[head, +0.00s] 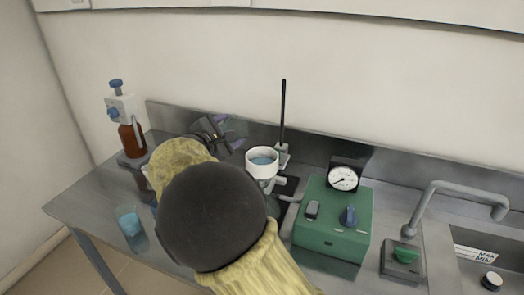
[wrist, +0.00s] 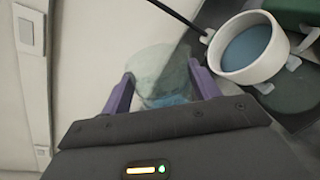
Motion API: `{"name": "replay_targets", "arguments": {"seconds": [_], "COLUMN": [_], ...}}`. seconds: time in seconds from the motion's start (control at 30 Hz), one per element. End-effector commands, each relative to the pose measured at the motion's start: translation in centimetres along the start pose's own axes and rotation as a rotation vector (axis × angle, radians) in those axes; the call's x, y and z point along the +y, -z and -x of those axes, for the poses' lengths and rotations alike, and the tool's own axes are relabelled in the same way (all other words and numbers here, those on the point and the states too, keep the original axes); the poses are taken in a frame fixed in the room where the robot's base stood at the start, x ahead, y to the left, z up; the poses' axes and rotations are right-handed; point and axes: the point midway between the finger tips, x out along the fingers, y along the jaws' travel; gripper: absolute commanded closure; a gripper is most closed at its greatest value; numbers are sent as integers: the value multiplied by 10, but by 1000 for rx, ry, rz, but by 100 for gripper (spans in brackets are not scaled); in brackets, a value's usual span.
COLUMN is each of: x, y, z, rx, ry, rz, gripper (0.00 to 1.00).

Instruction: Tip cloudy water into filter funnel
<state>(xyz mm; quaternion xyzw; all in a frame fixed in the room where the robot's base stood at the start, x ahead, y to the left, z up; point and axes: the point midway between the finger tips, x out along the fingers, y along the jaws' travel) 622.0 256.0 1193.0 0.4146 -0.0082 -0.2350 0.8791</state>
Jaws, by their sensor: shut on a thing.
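My gripper (head: 230,131) is shut on a clear glass beaker, with its purple fingers on either side of the glass. In the wrist view the beaker (wrist: 160,65) shows between the fingertips (wrist: 158,88), with some bluish liquid low in the picture. Its exact tilt is hard to judge. The white filter funnel (head: 262,172) stands just right of and below my gripper in the head view, with blue-grey liquid inside. In the wrist view the funnel (wrist: 257,73) is to the right of the beaker, apart from it in the picture. My arm hides part of the bench.
A black stand rod (head: 283,112) rises behind the funnel. A green pump (head: 327,235) with a gauge (head: 343,178) stands to its right, before the tap (head: 455,190). An amber dispenser bottle (head: 132,138) and a cup of blue liquid (head: 130,222) are at the left.

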Motion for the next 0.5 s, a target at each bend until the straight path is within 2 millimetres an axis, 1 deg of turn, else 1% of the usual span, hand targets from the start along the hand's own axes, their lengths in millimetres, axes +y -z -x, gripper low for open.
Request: {"name": "replay_targets", "arguments": {"seconds": [0.27, 0.5], "x": [0, 4], "y": [0, -2], "z": [0, 1], "rx": [-1, -21], "ry": [0, 5], "rz": [5, 96], "gripper": [85, 85]}}
